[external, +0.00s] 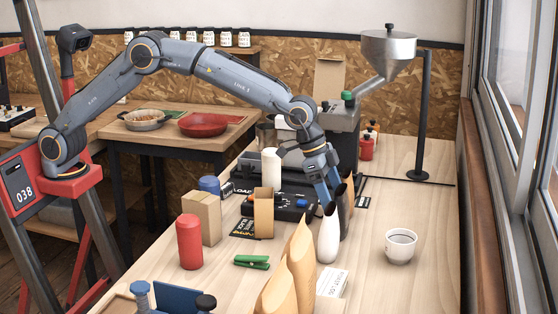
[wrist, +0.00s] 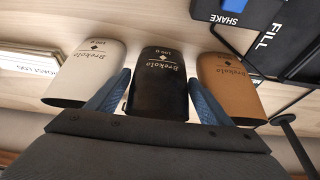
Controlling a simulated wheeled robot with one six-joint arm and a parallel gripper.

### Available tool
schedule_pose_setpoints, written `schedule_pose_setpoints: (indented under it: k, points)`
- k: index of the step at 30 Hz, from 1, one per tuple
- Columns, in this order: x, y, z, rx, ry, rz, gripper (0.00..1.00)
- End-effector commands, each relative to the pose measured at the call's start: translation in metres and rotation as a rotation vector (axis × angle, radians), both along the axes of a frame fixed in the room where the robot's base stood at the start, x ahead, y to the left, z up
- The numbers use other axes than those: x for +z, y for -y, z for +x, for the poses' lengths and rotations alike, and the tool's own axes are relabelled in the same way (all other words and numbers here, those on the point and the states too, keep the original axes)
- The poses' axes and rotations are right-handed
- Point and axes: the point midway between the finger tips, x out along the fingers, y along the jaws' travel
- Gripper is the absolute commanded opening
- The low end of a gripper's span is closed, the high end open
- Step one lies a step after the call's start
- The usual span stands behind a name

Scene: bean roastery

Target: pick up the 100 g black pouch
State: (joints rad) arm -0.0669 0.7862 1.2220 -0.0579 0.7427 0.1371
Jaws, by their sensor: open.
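The black pouch (wrist: 160,62) stands between a white pouch and a brown pouch, with pale print on its face. In the external view the black pouch (external: 343,216) shows partly behind the white pouch. My gripper (wrist: 159,80) is open, with one blue finger on each side of the black pouch. Each finger lies in the gap to a neighbouring pouch; I cannot tell whether either touches. In the external view my gripper (external: 328,190) reaches down at the pouches from above.
The white pouch (external: 328,239) and the brown pouch (wrist: 228,80) stand close on either side. A scale with buttons (external: 290,206) sits to the left. A white cup (external: 400,246) stands to the right. Tan pouches (external: 300,255) stand nearer the camera. The right side of the table is mostly clear.

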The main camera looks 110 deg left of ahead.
Motion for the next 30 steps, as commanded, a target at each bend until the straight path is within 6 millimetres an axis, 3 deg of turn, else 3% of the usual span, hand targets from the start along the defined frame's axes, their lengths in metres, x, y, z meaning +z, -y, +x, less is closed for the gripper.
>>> schedule_pose_setpoints:
  k: [6,15,21,30]
  points:
    - [-0.027,0.001,0.010,0.000,-0.002,0.000,0.73]
    - [-0.031,0.001,0.013,0.000,0.000,0.000,0.73]
    - [-0.031,0.000,0.012,0.000,-0.001,0.000,0.47]
    - [-0.029,0.000,0.013,0.000,0.000,0.000,0.47]
